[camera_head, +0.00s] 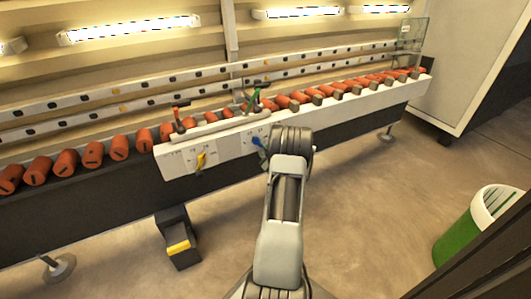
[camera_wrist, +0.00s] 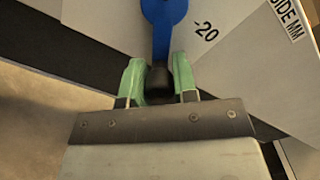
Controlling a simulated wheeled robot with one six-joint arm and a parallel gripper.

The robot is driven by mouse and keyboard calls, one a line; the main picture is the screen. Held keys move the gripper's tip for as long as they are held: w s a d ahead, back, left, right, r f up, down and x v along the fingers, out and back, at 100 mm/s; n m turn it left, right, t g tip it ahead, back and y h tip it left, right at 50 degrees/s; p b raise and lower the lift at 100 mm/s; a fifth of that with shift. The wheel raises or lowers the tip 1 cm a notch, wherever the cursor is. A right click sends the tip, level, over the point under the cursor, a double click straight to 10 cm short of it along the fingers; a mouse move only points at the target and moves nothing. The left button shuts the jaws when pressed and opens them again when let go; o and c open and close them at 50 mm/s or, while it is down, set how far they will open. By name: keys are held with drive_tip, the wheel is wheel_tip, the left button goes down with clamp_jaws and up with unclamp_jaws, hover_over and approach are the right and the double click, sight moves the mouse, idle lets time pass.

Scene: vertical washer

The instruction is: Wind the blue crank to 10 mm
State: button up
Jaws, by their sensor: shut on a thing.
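The blue crank (camera_head: 258,142) sits on the white front panel of the conveyor, just left of my arm's end. In the wrist view the blue crank arm (camera_wrist: 162,28) runs down from the top to a black knob (camera_wrist: 158,78). My gripper (camera_wrist: 158,72) has green fingers on both sides of the knob and is shut on it. The rest of the scale is out of the wrist view. In the head view my arm hides most of the gripper.
A yellow crank (camera_head: 200,160) is on the same panel to the left. Several orange cylinders (camera_head: 92,154) line the conveyor. A foot pedal (camera_head: 178,244) stands on the floor below, and a green and white bin (camera_head: 470,235) stands at right.

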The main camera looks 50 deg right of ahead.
drive_tip(key=shift+a, duration=0.15)
drive_tip(key=o, duration=0.7)
drive_tip(key=shift+w, duration=0.1)
drive_tip(key=shift+c, duration=0.2)
drive_tip(key=shift+o, duration=1.3)
drive_tip(key=p+v, duration=0.4)
drive_tip(key=v, duration=1)
